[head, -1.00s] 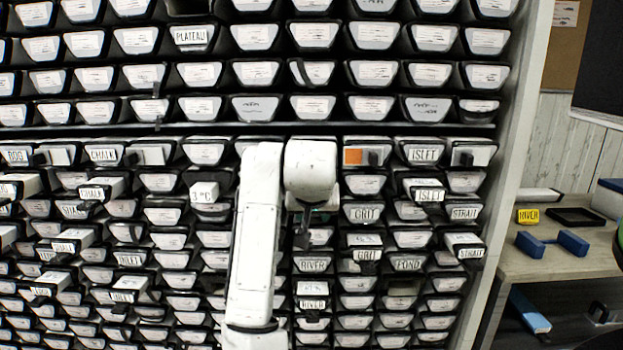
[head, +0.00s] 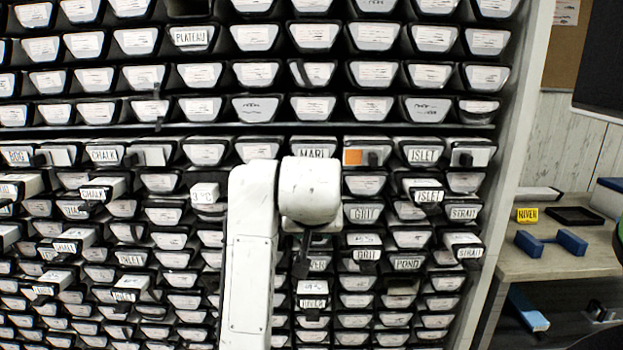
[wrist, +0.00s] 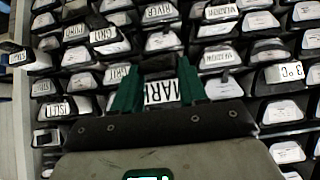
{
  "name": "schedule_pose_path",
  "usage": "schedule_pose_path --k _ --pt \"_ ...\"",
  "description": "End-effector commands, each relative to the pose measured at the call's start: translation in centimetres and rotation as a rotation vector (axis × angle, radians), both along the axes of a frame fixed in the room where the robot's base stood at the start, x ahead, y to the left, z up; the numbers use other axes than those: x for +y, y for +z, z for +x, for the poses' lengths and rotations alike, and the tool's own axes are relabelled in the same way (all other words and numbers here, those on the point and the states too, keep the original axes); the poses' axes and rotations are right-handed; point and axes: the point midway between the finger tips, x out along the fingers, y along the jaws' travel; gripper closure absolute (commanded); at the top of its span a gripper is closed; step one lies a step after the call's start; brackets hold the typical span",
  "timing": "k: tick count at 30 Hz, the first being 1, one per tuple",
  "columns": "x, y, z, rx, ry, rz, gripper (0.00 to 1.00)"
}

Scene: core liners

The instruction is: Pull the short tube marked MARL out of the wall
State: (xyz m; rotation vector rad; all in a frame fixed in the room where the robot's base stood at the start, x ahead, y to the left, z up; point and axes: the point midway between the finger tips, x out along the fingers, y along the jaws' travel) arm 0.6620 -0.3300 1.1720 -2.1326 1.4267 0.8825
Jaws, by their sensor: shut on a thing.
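The MARL tube's white label (wrist: 162,92) sits between my gripper's green fingers (wrist: 160,86) in the wrist view, with its lettering turned upside down. The fingers close on its left and right sides. In the head view the top of a label reading MARL (head: 314,152) shows just above the end of my white arm, in the upper row of the lower rack. The arm hides the fingers there and most of what lies below that label. I cannot tell how far the tube stands out of the wall.
Dark-framed tube ends fill the wall close around. Several stand out, such as the 3°C tube (head: 204,195), an ISLET tube (head: 428,196) and a STRAIT tube (head: 468,252). At right a bench (head: 540,262) holds blue blocks (head: 572,242), a black tray (head: 575,216) and a yellow sign (head: 527,215).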

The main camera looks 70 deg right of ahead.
Motion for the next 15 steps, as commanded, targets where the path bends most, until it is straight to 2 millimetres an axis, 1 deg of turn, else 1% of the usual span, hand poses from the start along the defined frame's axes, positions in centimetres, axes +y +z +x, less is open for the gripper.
schedule_pose_path --k 15 --pt "3.3 0.1 -1.3 0.0 0.002 -0.003 1.0"
